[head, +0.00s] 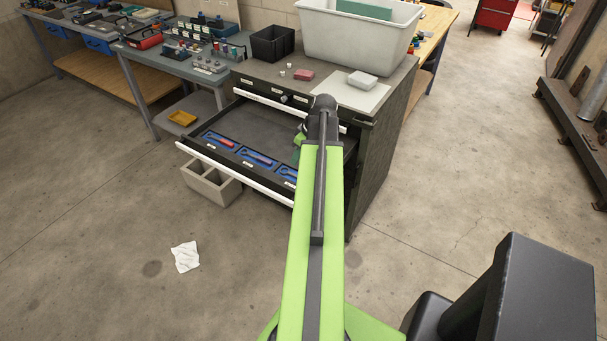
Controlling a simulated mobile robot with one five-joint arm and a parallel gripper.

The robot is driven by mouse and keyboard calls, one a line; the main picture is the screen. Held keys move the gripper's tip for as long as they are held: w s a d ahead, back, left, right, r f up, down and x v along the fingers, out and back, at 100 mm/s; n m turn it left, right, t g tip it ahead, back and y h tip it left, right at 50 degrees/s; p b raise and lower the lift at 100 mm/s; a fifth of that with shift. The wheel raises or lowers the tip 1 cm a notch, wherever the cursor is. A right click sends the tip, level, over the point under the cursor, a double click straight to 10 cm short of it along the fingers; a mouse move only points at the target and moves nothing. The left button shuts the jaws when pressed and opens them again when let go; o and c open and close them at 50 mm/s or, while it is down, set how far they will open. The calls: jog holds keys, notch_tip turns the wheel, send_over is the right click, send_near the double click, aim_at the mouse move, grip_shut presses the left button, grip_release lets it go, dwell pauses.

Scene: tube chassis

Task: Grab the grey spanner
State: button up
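An open drawer (237,169) of the dark cabinet holds a row of blue tool trays along its front. The left tray (220,140) and the middle tray (258,158) each hold a tool with red on it. A third blue tray (287,172) is partly hidden by my green arm. I cannot make out a grey spanner for certain; it may be hidden behind the arm. A green and dark part of what looks like my gripper (298,143) shows at the arm's left edge over the drawer. Its fingertips are hidden, so its opening cannot be seen.
The cabinet top carries a black bin (272,44), a large white tub (358,35), a red block (304,75) and a pale box (362,80). A grey divided box (211,186) stands under the drawer. A white cloth (186,256) lies on otherwise clear floor at left.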

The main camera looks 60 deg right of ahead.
jog(key=s+d+r, duration=0.1)
jog(key=s+d, duration=0.4)
jog(key=shift+t, duration=0.3)
jog(key=b+x, duration=0.3)
jog(key=x, duration=0.1)
jog(key=b+x, duration=0.8)
jog(key=shift+s+f, duration=0.2)
jog(key=shift+f, duration=0.1)
jog(key=shift+w+r, duration=0.1)
jog(key=b+x, duration=0.4)
jog(key=shift+s+d+f+b, duration=0.25)
jog(key=shift+f+b, duration=0.15)
jog(key=shift+f, duration=0.05)
jog(key=shift+w+f+b, duration=0.2)
jog(key=shift+f+b, duration=0.1)
jog(key=shift+f, duration=0.05)
jog(key=shift+r, duration=0.2)
grip_shut()
